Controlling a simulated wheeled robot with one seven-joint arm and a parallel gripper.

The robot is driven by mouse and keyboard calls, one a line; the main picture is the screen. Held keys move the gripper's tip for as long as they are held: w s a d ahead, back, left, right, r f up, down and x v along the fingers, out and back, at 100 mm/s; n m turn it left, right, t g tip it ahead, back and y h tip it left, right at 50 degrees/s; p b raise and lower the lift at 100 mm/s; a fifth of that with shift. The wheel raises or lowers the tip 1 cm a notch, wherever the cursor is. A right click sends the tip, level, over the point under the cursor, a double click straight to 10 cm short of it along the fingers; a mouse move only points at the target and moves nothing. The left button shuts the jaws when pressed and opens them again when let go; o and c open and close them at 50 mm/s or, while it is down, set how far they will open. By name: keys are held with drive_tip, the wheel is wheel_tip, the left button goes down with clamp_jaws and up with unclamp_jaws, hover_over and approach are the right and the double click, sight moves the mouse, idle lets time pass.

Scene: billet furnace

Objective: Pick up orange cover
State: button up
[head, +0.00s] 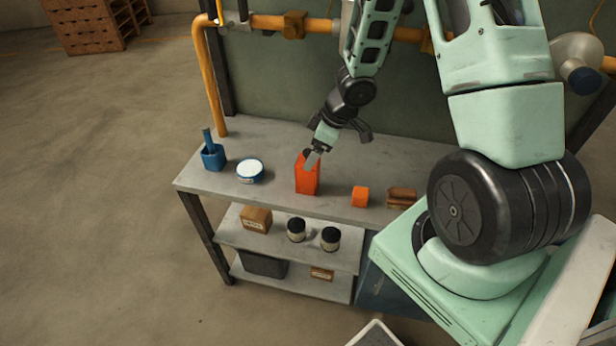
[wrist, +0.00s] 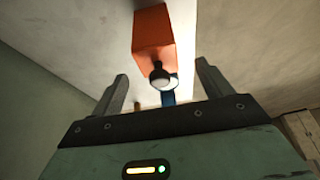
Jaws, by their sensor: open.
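The orange cover (head: 307,178) is a tall orange box-like piece standing upright on the grey bench top. In the wrist view the orange cover (wrist: 152,32) appears ahead of my gripper, with a dark round knob on its near end. My gripper (head: 312,157) hangs over the bench at the cover and partly overlaps it in the head view. In the wrist view my gripper (wrist: 163,90) has its two fingers spread wide, with nothing gripped between them. I cannot tell whether a finger touches the cover.
On the bench (head: 275,198) are a blue holder (head: 213,157), a white-topped blue tin (head: 250,171), a small orange cube (head: 360,197) and a brown block (head: 401,197). An orange pipe (head: 213,90) runs behind. Lower shelves hold jars and boxes.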

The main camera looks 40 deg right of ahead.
drive_tip(key=b+x, duration=0.2)
drive_tip(key=x, duration=0.3)
drive_tip(key=shift+w+d+f+b, duration=0.1)
drive_tip(key=shift+f+b, duration=0.1)
drive_tip(key=shift+b, duration=0.2)
drive_tip(key=shift+r, duration=0.1)
drive_tip(key=c, duration=1.2)
